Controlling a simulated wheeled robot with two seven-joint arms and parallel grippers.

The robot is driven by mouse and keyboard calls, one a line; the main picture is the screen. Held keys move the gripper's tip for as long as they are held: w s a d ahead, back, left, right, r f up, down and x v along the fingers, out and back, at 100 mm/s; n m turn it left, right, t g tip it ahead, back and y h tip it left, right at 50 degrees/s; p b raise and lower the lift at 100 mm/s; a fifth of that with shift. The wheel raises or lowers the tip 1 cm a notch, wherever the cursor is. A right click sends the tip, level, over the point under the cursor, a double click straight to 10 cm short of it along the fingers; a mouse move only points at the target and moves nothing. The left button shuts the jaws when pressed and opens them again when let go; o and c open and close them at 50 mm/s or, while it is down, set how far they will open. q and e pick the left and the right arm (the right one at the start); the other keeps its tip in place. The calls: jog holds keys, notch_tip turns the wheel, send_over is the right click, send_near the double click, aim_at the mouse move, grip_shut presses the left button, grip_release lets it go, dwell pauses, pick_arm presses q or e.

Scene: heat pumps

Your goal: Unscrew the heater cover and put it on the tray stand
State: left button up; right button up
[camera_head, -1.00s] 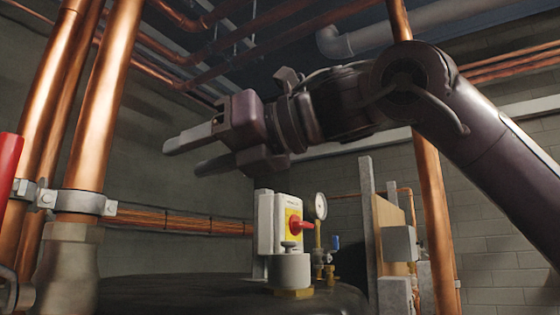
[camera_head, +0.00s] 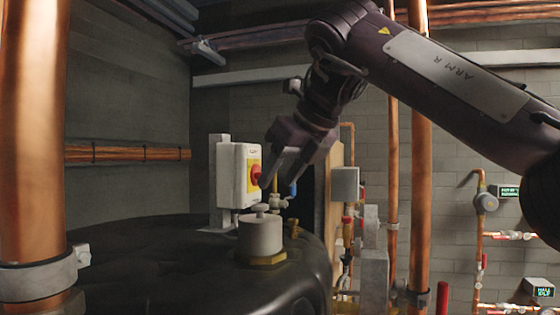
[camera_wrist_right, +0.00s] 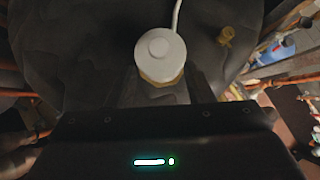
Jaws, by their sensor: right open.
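The heater cover (camera_head: 261,235) is a pale grey round cap with a small knob on top. It sits upright on a brass hex fitting (camera_head: 262,260) on the dark tank. In the right wrist view the cover (camera_wrist_right: 160,54) shows from above, with a white cable running up from it. My right gripper (camera_head: 274,187) is open and empty, pointing down just above the cover. Its fingers show dark in the right wrist view, below the cover and to either side; no contact shows. I cannot make out the tray stand. My left gripper is not in view.
A white switch box (camera_head: 231,176) with a red knob stands close behind the cover. A small brass fitting (camera_wrist_right: 226,36) sits on the tank nearby. A thick copper pipe (camera_head: 32,130) rises at the left, and more copper pipes and a grey box (camera_head: 345,184) stand at the right.

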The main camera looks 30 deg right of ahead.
aim_at(265, 205)
jog(key=x, duration=0.7)
jog(key=shift+r, duration=0.1)
jog(key=shift+w, duration=0.1)
jog(key=c, duration=1)
jog(key=shift+n+y, duration=0.5)
jog(key=shift+n, duration=0.2)
jog(key=shift+w+d+n+g+y, duration=0.1)
jog(key=shift+n+g+y, duration=0.4)
jog(key=shift+n, duration=0.5)
